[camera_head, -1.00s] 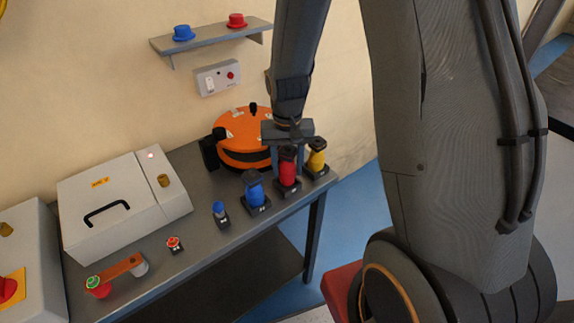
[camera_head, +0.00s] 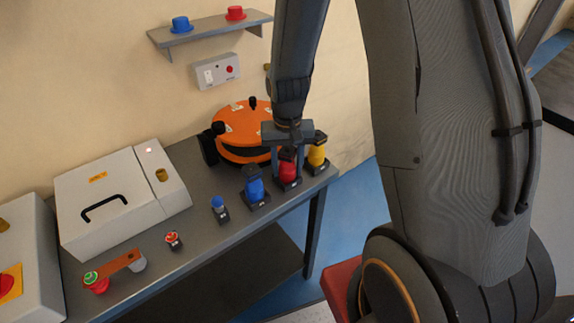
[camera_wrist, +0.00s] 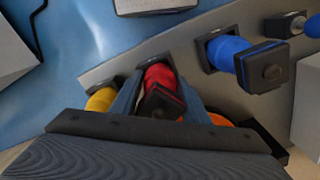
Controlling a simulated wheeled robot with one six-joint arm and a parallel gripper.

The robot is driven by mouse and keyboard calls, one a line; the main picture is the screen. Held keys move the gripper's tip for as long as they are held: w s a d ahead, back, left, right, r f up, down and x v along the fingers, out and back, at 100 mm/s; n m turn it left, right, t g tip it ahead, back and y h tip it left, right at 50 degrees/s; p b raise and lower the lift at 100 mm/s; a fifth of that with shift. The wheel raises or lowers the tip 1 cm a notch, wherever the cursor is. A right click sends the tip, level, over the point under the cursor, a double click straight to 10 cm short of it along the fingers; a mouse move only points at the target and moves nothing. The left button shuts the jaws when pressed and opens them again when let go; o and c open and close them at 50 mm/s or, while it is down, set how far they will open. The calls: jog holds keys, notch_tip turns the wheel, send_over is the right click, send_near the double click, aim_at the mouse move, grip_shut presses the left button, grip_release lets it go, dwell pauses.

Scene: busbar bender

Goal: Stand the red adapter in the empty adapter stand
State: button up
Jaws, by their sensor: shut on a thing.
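The red adapter (camera_head: 287,172) is upright with a black top, at the black adapter stand (camera_head: 288,187) between the blue and yellow adapters. My gripper (camera_head: 287,168) is shut on it from above, with one finger on each side. In the wrist view the red adapter (camera_wrist: 158,77) shows between the fingers, its black square top towards the camera. Its lower end appears to be in or just at the stand; I cannot tell whether it is fully seated.
Close by stand a blue adapter (camera_head: 253,187) on the left and a yellow adapter (camera_head: 317,155) on the right. A smaller blue-topped piece (camera_head: 219,206) is further left. An orange round machine (camera_head: 240,130) is behind. The table's front edge is near.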

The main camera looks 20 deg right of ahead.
aim_at(287, 151)
jog(key=o, duration=1.2)
jog(key=shift+o, duration=0.2)
jog(key=shift+r+b, duration=0.95)
jog(key=shift+r, duration=2.95)
jog(key=s+f+n+t+b, duration=0.1)
jog(key=s+n+b, duration=0.2)
jog(key=s, duration=0.6)
jog(key=shift+b, duration=0.4)
